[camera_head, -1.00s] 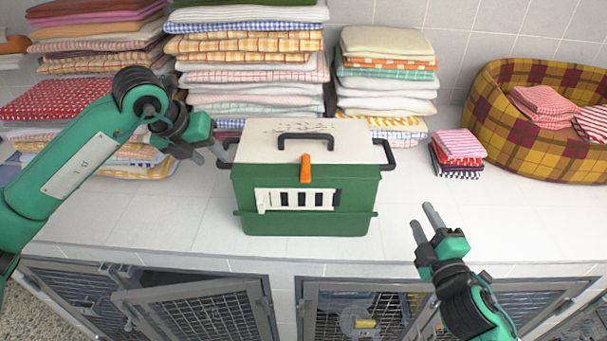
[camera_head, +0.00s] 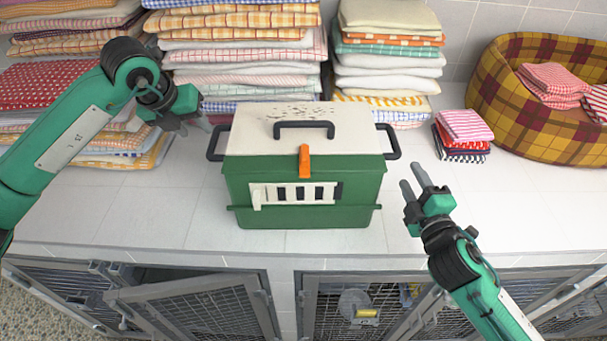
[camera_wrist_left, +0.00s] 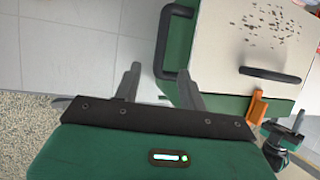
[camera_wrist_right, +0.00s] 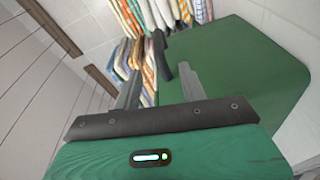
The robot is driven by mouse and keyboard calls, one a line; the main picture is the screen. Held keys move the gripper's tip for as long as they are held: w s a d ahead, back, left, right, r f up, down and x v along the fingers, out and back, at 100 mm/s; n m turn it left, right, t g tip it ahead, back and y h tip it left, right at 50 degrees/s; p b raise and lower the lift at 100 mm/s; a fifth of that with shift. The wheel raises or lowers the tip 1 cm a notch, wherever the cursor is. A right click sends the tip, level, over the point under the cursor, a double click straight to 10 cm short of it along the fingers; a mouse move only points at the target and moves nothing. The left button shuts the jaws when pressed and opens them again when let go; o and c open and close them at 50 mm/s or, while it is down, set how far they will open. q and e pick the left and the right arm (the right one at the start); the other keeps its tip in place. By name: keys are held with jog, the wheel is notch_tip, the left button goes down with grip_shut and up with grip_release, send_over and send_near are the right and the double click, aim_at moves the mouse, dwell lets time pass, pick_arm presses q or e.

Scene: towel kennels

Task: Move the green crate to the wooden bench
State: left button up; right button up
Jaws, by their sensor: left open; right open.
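The green crate (camera_head: 305,210) stands upright on the white tiled counter. It has a speckled cream lid, an orange latch, a pale front grille and dark handles on top and both sides. My left gripper (camera_head: 203,121) is open and empty beside the crate's left handle (camera_head: 214,143). In the left wrist view that handle (camera_wrist_left: 163,45) lies just past the right finger. My right gripper (camera_head: 411,181) is open and empty, to the right of the crate and below its right handle (camera_head: 390,141). In the right wrist view this handle (camera_wrist_right: 160,55) shows beyond the fingertips. No wooden bench is in view.
Folded towel stacks (camera_head: 240,50) stand behind the crate and to its left. A small towel pile (camera_head: 463,135) and a plaid basket (camera_head: 500,110) with cloths are at the right. Wire kennel doors (camera_head: 200,308) lie below the counter edge.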

aim_at(210, 145)
pick_arm(q)
jog(key=x, duration=1.1)
jog(key=shift+d+f, duration=0.1)
jog(key=shift+f, duration=0.25)
pick_arm(e)
jog(key=w, duration=0.3)
jog(key=w+a, duration=0.1)
jog(key=w, duration=0.3)
jog(key=w+a, duration=0.1)
jog(key=w, duration=0.3)
jog(key=shift+w+r, duration=0.2)
jog(key=shift+w, duration=0.05)
pick_arm(q)
jog(key=shift+c, duration=0.2)
pick_arm(e)
jog(key=shift+c, duration=0.2)
pick_arm(q)
grip_shut()
pick_arm(e)
grip_shut()
jog(key=shift+d, duration=0.1)
pick_arm(q)
jog(key=shift+r, duration=0.15)
